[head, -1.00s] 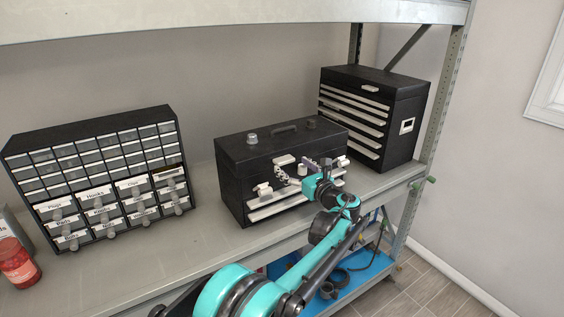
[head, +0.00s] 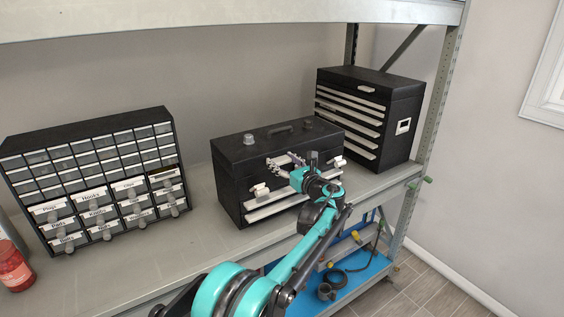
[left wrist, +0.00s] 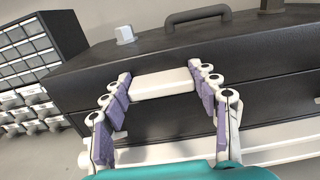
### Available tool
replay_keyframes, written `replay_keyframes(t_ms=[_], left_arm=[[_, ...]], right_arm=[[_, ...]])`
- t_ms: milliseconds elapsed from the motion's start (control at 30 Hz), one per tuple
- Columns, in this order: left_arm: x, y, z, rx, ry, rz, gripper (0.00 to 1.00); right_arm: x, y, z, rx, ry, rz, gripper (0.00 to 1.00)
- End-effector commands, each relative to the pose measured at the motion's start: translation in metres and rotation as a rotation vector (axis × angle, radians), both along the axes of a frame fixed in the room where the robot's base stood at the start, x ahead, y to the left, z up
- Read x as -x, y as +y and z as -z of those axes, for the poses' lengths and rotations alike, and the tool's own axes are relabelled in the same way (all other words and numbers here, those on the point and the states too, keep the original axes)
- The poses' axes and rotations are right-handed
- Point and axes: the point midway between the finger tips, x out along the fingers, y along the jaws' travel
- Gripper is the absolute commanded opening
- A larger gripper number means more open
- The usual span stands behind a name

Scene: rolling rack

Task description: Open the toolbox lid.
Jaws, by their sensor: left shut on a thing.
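The black toolbox (head: 232,170) stands on the shelf, its lid (head: 262,139) down, with a dark carry handle (head: 283,128) on top. A white latch plate (left wrist: 165,84) sits on its front at the lid edge. My left gripper (head: 286,161) is at the upper front of the toolbox. In the left wrist view, its purple-padded fingers (left wrist: 160,80) are shut on the latch plate, one at each end. In the head view, my left gripper and arm hide part of the toolbox front. My right gripper is not in view.
A black drawer cabinet (head: 97,160) with labelled drawers stands to the left. A black chest with white drawer strips (head: 400,100) stands close at the right. A red jar (head: 14,268) is at the far left. The upper shelf (head: 200,15) hangs above.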

Motion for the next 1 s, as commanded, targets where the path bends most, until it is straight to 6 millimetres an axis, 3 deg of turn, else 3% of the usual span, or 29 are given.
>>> replay_keyframes(t_ms=[267,700,1000], left_arm=[[-0.003,0.003,-0.021,0.032,0.044,0.0,0.08],[-0.022,0.018,-0.091,0.201,0.274,-0.002,0.08],[-0.04,0.031,-0.12,0.291,0.402,-0.001,0.08]], right_arm=[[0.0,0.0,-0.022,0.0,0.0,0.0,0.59],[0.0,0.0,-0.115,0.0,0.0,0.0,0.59],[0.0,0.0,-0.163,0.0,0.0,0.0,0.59]])
